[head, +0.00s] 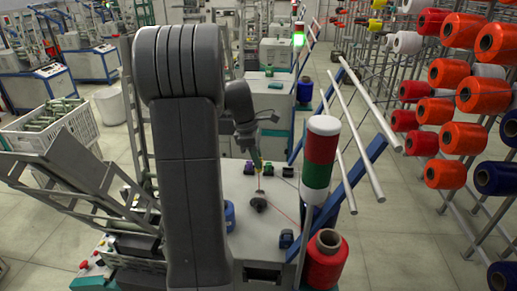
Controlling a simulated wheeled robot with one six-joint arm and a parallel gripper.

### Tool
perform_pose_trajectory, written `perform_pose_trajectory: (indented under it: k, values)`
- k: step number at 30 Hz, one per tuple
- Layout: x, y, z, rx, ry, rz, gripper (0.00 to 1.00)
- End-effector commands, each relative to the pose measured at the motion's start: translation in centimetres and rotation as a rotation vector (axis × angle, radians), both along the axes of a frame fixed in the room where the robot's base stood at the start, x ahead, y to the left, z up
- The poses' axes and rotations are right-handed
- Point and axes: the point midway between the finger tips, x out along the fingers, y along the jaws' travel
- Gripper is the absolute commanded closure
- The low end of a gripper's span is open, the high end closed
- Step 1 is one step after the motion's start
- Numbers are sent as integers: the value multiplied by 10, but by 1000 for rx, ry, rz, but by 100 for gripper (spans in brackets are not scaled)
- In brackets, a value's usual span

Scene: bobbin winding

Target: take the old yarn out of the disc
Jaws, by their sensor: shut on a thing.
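The dark disc (258,203) sits on the pale grey top of the machine, in the lower middle of the head view. My gripper (258,167) is above the disc, pointing down, with yellowish fingertips. It is shut on a thin strand that I take to be the old yarn (259,184), which runs down toward the disc. The strand is very small here, and I cannot tell whether its lower end still touches the disc.
Small dark blocks, one purple (250,168) and one green (267,169), stand behind the disc on the machine top (240,190). A red-green-white signal lamp (320,160) rises at right. A red yarn cone (325,262) stands at front right. A blue roll (230,215) is left of the disc.

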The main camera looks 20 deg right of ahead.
Motion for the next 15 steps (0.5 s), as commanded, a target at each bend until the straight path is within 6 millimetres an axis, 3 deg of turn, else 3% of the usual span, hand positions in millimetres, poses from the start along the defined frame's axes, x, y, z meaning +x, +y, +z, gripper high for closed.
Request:
perform_pose_trajectory:
  k: [8, 15]
  values:
    - [0, 0, -16, 0, 3, 1, 98]
    - [0, 0, -51, 0, 0, 1, 98]
